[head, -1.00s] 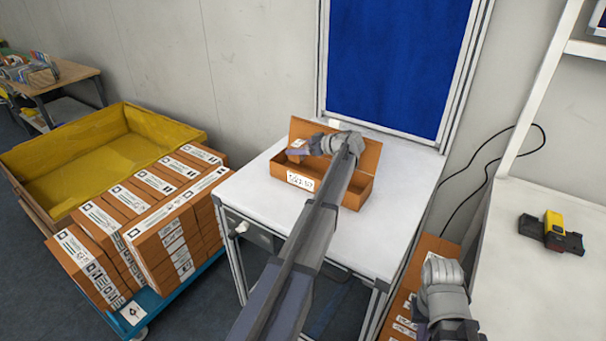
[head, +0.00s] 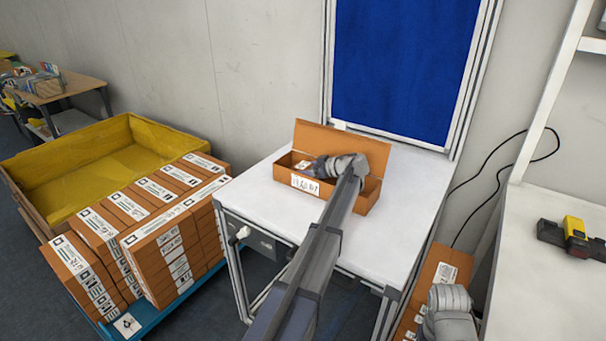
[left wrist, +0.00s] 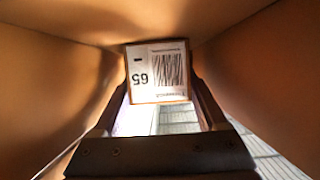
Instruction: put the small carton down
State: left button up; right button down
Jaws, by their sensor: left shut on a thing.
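The small carton (left wrist: 157,72) has a white label with a barcode and the number 65. My left gripper (left wrist: 162,108) is shut on it, one finger at each side. In the head view the carton (head: 301,166) and my left gripper (head: 311,169) are at the left end of an open brown box (head: 350,196), below the top of its raised lid. Brown walls surround the carton in the left wrist view. Whether the carton touches the box floor is hidden. My right gripper's fingers are not in view.
The box stands on a white table (head: 262,205) with bare surface around it. A blue panel (head: 405,70) rises behind. Stacked brown boxes (head: 165,250) and a yellow-lined crate (head: 25,170) stand left. A black-and-yellow device (head: 574,236) lies on the right-hand bench.

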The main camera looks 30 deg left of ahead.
aim_at(309, 168)
pick_arm(q)
jog(key=shift+f, duration=0.15)
jog(key=o, duration=1.3)
jog(key=shift+c, duration=0.2)
jog(key=shift+r, duration=0.3)
jog(key=shift+d+r, duration=0.15)
jog(key=shift+d, duration=0.15)
jog(key=p+v, duration=0.3)
jog(key=v, duration=0.3)
jog(key=shift+r, duration=0.15)
jog(key=shift+s+d, duration=0.1)
jog(key=shift+d, duration=0.25)
